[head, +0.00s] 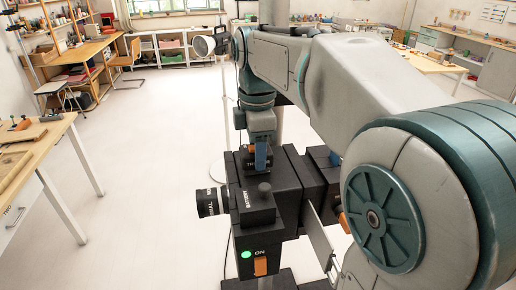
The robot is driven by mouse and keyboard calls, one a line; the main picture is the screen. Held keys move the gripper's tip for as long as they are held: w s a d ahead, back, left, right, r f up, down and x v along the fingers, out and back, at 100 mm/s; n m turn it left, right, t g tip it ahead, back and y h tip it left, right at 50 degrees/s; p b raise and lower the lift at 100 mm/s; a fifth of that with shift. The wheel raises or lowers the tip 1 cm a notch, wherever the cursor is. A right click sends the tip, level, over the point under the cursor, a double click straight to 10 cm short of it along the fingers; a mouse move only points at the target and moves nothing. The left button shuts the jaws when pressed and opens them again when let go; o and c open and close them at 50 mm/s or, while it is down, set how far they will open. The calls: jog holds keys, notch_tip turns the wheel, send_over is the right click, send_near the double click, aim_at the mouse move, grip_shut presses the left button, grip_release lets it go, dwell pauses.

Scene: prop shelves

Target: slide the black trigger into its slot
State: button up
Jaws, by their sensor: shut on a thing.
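My gripper (262,154) points down at the top of a black machine (295,190) in the middle of the head view. It is shut on a small black block with partly readable lettering starting "TR", which I take for the black trigger (248,163). A blue finger shows at the block's right side. The block is upright, at the top of the machine behind a round black knob. Its lower end is hidden, so I cannot tell whether it is in a slot or just above one. I cannot make out the slot.
A black block with white lettering (250,212) and a lens (210,202) are at the machine's front left. Below are a green light (246,254) and an orange switch (260,266) marked ON. A metal plate (321,240) stands at the right.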

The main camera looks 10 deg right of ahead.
jog(key=shift+a, duration=0.1)
jog(key=o, duration=1.1)
jog(key=shift+r, duration=0.1)
notch_tip(320, 180, up, 14)
jog(key=shift+f, duration=0.2)
